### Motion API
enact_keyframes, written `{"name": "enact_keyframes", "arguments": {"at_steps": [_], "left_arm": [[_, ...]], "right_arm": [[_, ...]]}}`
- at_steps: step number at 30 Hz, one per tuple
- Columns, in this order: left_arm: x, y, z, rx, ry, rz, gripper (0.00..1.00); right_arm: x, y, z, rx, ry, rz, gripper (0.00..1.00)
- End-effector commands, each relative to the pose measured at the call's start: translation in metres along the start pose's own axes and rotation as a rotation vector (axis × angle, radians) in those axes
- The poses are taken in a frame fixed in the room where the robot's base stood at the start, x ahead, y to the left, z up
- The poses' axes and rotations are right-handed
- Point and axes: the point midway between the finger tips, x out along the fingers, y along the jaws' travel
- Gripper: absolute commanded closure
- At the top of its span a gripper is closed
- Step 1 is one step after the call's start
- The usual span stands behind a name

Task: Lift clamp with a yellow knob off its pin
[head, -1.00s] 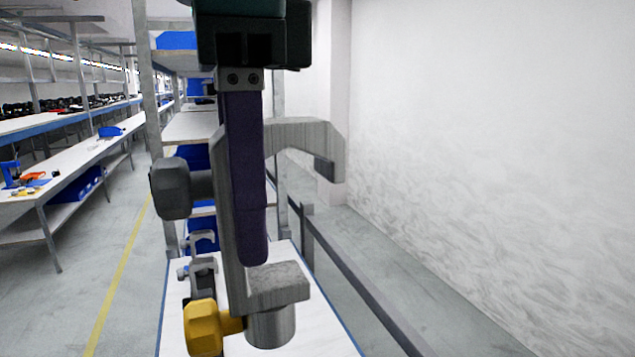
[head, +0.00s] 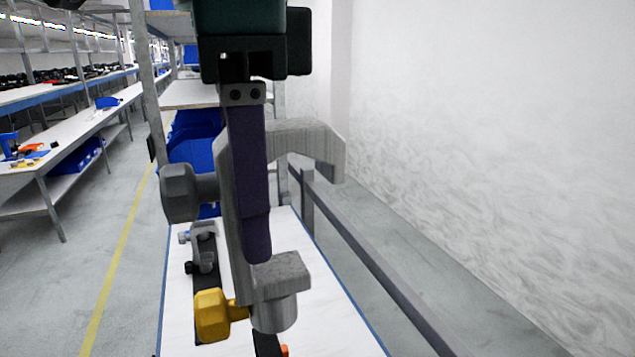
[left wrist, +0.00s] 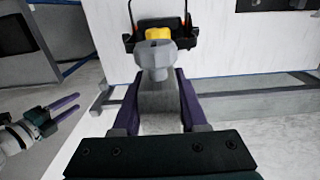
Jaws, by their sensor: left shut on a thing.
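The grey clamp with a yellow knob (head: 212,315) stands upright in the middle of the head view, its hooked jaw (head: 305,145) at the top right. My left gripper (head: 256,250) comes down from above with its purple fingers shut on the clamp's bar. My right gripper (left wrist: 79,101) shows at the left of the left wrist view, fingers apart and empty.
Another grey clamp (head: 203,248) is on a black rack on the white table (head: 330,310), behind the held clamp. Blue bins (head: 192,150) and shelves stand beyond. A grey rail (head: 370,260) and a white wall are to the right; open floor is left.

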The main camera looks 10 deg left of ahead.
Motion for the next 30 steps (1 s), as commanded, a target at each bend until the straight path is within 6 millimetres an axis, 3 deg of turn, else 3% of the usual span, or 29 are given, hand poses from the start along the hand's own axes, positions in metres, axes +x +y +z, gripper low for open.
{"name": "enact_keyframes", "arguments": {"at_steps": [30], "left_arm": [[0.046, 0.0, 0.0, -0.001, -0.001, 0.001, 1.0]], "right_arm": [[0.014, 0.0, 0.004, -0.001, 0.001, 0.001, 0.5]]}}
